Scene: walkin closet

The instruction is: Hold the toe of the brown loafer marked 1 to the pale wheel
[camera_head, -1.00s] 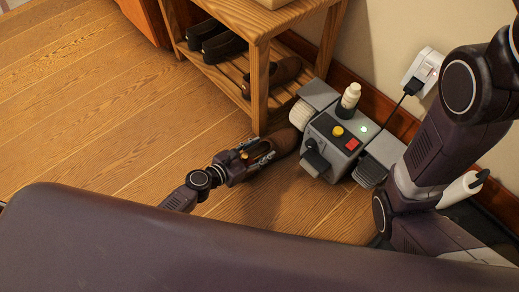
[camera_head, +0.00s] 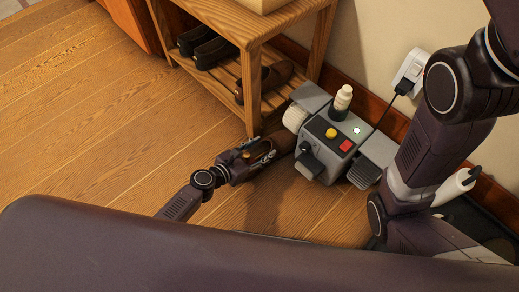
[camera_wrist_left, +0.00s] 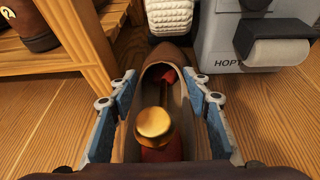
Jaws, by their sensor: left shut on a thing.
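My left gripper (camera_head: 258,153) is shut on a brown loafer (camera_head: 284,141), low over the wooden floor. In the left wrist view the loafer (camera_wrist_left: 184,100) lies between the two fingers (camera_wrist_left: 168,104), its toe pointing away from me. A gold knob (camera_wrist_left: 154,123) on a rod and a red part show in its opening. The pale wheel (camera_head: 294,118) is on the left side of a grey machine (camera_head: 318,140). In the wrist view the toe lies just below the wheel (camera_wrist_left: 170,16); I cannot tell whether they touch. The loafer's mark is not visible. My right gripper is out of view.
A wooden shoe rack (camera_head: 248,72) stands close left of the machine, holding dark shoes (camera_head: 208,46) and another brown loafer (camera_head: 268,78); the wrist view shows one marked 2 (camera_wrist_left: 34,27). A cord runs to a wall plug (camera_head: 408,80).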

